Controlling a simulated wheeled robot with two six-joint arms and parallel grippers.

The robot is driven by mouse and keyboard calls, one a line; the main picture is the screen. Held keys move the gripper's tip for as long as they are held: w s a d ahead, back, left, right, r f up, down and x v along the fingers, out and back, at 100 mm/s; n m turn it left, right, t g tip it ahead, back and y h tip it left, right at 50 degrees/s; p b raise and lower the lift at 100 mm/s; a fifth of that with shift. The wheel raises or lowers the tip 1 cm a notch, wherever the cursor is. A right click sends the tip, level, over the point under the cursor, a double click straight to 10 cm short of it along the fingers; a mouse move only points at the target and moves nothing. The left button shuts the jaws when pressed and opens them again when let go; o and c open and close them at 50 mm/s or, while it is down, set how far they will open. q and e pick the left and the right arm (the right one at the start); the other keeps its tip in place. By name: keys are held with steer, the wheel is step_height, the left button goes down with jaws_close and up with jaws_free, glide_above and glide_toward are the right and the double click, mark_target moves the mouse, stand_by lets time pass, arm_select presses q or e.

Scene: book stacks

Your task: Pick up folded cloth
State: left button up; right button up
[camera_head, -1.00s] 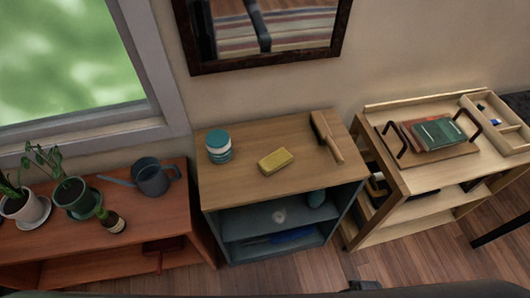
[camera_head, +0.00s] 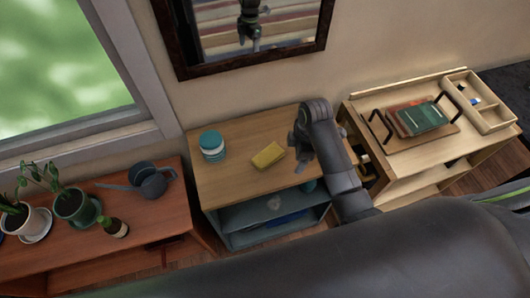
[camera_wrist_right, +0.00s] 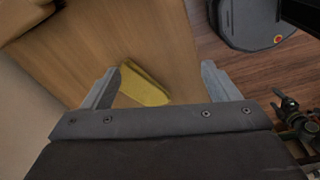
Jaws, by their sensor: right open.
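The folded cloth (camera_head: 268,155) is a small yellow pad lying flat on the wooden top of the low cabinet (camera_head: 232,178). In the right wrist view the yellow cloth (camera_wrist_right: 146,84) shows between and beyond the fingers, nearer the left finger. My right gripper (camera_head: 299,148) is over the right part of the cabinet top, just right of the cloth in the head view. In the right wrist view the right gripper (camera_wrist_right: 160,75) is open, with nothing held. My left gripper is in neither current view.
A teal-lidded jar (camera_head: 212,146) stands left of the cloth. A red-brown bench (camera_head: 150,218) with potted plants and a watering can (camera_head: 152,181) is on the left. A wooden cart (camera_head: 400,165) holding a tray with books is on the right. A framed mirror hangs behind.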

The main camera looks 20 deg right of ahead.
steer(key=w+a+r+n+g, duration=0.1)
steer(key=w+a+r+n, duration=0.5)
steer(key=w+r+n, duration=0.3)
steer(key=m+b, duration=0.1)
steer(key=b, duration=0.6)
glide_above(269, 153)
steer(key=shift+y, duration=0.3)
step_height(269, 153, down, 10)
steer(key=shift+a+r, duration=0.1)
steer(key=shift+f+p, duration=0.35)
steer(key=shift+f, duration=0.25)
step_height(269, 153, down, 5)
steer(key=shift+r+p, duration=0.2)
steer(key=shift+p, duration=0.35)
steer(key=shift+s+f, duration=0.1)
steer(key=shift+f, duration=0.25)
steer(key=c, duration=1.1)
